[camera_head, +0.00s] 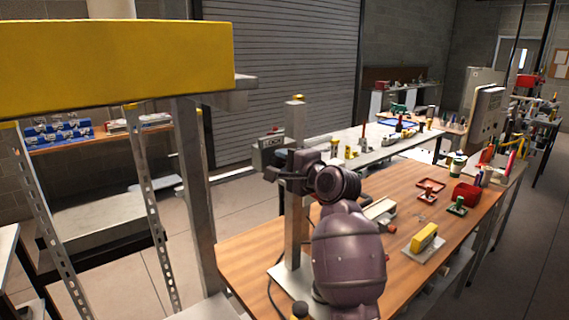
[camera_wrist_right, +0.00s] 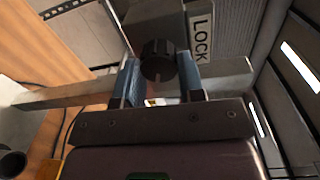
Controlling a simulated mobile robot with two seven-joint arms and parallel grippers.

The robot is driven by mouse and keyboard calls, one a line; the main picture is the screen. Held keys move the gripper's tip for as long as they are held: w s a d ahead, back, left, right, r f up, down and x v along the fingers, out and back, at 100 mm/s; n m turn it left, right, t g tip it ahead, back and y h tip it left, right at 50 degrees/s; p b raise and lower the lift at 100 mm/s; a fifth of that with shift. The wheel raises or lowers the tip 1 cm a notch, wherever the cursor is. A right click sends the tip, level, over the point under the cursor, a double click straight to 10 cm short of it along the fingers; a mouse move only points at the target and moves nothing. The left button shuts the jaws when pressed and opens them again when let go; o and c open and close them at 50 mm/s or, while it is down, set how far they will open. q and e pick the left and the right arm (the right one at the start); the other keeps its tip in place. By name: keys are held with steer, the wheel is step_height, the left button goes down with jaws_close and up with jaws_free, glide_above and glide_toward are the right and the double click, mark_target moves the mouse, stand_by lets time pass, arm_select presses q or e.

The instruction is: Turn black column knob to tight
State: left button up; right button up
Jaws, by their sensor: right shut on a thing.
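The black ribbed knob (camera_wrist_right: 158,62) sits between the two blue fingers of my right gripper (camera_wrist_right: 159,78) in the right wrist view. The gripper is shut on it. A "LOCK" label (camera_wrist_right: 201,40) is beside the knob, to its right. In the head view the grey metal column (camera_head: 296,118) stands upright at the table's near left, with a small grey box (camera_head: 268,152) on its side. My right gripper (camera_head: 284,176) reaches the column just below this box. The knob is hidden there behind the gripper. My left gripper is not in view.
The wooden table (camera_head: 400,200) carries a yellow block (camera_head: 424,237), a red box (camera_head: 466,194) and a red tray (camera_head: 431,185). A large yellow beam (camera_head: 110,65) crosses the upper left on metal posts. Clear floor lies left of the table.

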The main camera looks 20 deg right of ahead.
steer(key=o, duration=0.9)
steer(key=b+v, duration=0.1)
steer(key=v, duration=0.9)
steer(key=shift+s+d, duration=0.15)
steer(key=shift+s, duration=0.2)
